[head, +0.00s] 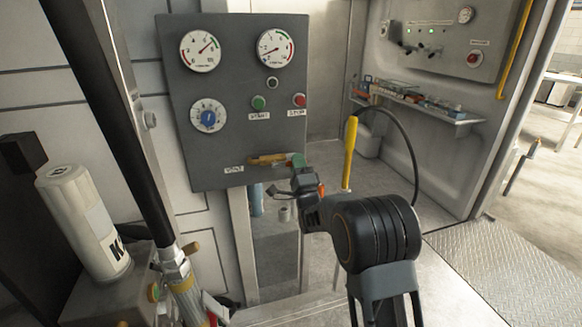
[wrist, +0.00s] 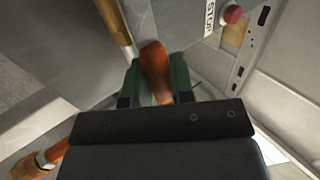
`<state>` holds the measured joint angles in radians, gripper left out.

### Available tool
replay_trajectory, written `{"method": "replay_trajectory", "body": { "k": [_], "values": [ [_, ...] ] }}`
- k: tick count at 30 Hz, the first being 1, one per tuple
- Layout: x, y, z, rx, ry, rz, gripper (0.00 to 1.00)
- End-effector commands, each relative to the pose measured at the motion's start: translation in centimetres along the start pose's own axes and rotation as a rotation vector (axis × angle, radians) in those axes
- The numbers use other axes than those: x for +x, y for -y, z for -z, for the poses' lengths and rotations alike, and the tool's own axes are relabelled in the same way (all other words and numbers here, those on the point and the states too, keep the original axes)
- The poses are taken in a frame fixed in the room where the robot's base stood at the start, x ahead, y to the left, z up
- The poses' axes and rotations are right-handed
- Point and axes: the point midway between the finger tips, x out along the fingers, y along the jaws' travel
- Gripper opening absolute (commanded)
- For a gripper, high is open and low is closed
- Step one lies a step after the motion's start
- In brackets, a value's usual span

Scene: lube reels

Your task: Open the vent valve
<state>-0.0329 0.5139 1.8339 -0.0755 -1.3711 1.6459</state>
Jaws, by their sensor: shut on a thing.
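The vent valve (head: 265,160) is a brass fitting low on the grey gauge panel, right of the "VENT" label (head: 234,169). Its orange handle (wrist: 155,70) shows in the wrist view, between the green fingers of my gripper (wrist: 157,82). A brass pipe (wrist: 115,22) runs just left of the handle there. In the head view my gripper (head: 296,161) is at the valve's right end, at the panel's lower right edge. It is shut on the handle. The fingers hide part of the handle, and its exact angle to the pipe is hard to tell.
The grey panel (head: 185,110) carries two gauges, a blue dial (head: 208,116), a green start button (head: 258,103) and a red stop button (head: 299,101) above the valve. A yellow upright handle (head: 349,150) stands right of my gripper. A white cylinder (head: 82,220) stands at left.

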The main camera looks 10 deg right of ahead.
Motion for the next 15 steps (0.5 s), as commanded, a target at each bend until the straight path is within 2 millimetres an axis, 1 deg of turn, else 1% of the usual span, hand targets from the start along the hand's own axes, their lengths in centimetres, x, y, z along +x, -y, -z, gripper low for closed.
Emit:
{"method": "replay_trajectory", "body": {
  "k": [1, 10, 11, 15],
  "values": [
    [-0.35, -0.43, 0.07, 0.008, -0.004, -0.01, 0.0],
    [-0.34, -0.45, -0.02, 0.012, -0.003, -0.011, 0.0],
    [-0.35, -0.46, -0.03, 0.012, -0.003, -0.011, 0.25],
    [-0.26, -0.36, -0.05, 0.01, -0.002, -0.009, 0.38]
  ]
}}
